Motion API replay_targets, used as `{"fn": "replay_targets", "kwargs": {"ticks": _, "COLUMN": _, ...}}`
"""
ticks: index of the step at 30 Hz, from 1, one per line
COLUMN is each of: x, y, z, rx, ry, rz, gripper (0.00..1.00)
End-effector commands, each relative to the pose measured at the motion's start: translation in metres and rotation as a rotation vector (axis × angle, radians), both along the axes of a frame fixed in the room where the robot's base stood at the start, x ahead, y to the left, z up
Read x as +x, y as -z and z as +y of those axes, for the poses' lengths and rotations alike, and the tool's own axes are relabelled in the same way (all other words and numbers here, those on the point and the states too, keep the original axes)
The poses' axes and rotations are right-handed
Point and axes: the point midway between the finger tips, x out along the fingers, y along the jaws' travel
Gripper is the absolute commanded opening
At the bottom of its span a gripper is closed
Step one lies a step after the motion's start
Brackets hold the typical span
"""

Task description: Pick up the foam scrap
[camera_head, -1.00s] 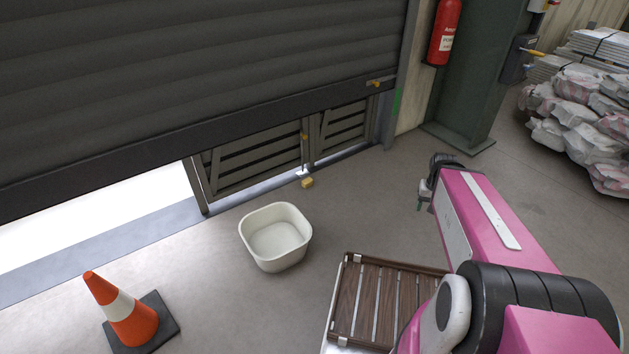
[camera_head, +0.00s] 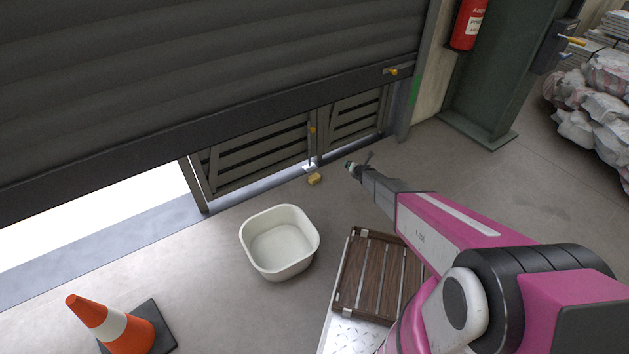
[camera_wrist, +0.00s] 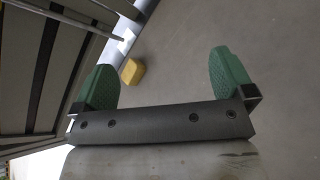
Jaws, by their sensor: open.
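The foam scrap (camera_head: 314,178) is a small yellow block on the floor near the slatted gate's foot, below a gold-coloured latch. It also shows in the wrist view (camera_wrist: 133,71), beyond my gripper and nearer the left finger. My gripper (camera_head: 350,165) is to the right of the scrap in the head view and apart from it. In the wrist view its two green fingers (camera_wrist: 168,75) are wide apart with nothing held between them.
A white tub (camera_head: 279,243) stands on the floor left of my arm. A traffic cone (camera_head: 112,325) stands at lower left. The slatted gate (camera_head: 262,152) stands close behind the scrap under a part-raised shutter (camera_head: 200,70). Floor right of the scrap is clear.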

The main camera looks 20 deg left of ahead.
Motion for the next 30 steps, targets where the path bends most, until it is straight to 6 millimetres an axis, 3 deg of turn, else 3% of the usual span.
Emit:
{"fn": "replay_targets", "kwargs": {"ticks": 1, "x": 0.008, "y": 0.039, "z": 0.035, "rx": -0.064, "ry": -0.142, "rz": -0.066, "gripper": 1.0}}
{"fn": "replay_targets", "kwargs": {"ticks": 3, "x": 0.002, "y": 0.072, "z": 0.07, "rx": -0.141, "ry": -0.317, "rz": -0.162, "gripper": 1.0}}
{"fn": "replay_targets", "kwargs": {"ticks": 6, "x": -0.01, "y": 0.107, "z": 0.107, "rx": -0.214, "ry": -0.51, "rz": -0.278, "gripper": 1.0}}
{"fn": "replay_targets", "kwargs": {"ticks": 9, "x": -0.021, "y": 0.129, "z": 0.13, "rx": -0.257, "ry": -0.631, "rz": -0.358, "gripper": 1.0}}
{"fn": "replay_targets", "kwargs": {"ticks": 14, "x": -0.027, "y": 0.142, "z": 0.145, "rx": -0.28, "ry": -0.703, "rz": -0.409, "gripper": 1.0}}
{"fn": "replay_targets", "kwargs": {"ticks": 24, "x": -0.003, "y": 0.158, "z": 0.179, "rx": -0.28, "ry": -0.702, "rz": -0.41, "gripper": 1.0}}
{"fn": "replay_targets", "kwargs": {"ticks": 30, "x": 0.002, "y": 0.16, "z": 0.188, "rx": -0.279, "ry": -0.7, "rz": -0.408, "gripper": 1.0}}
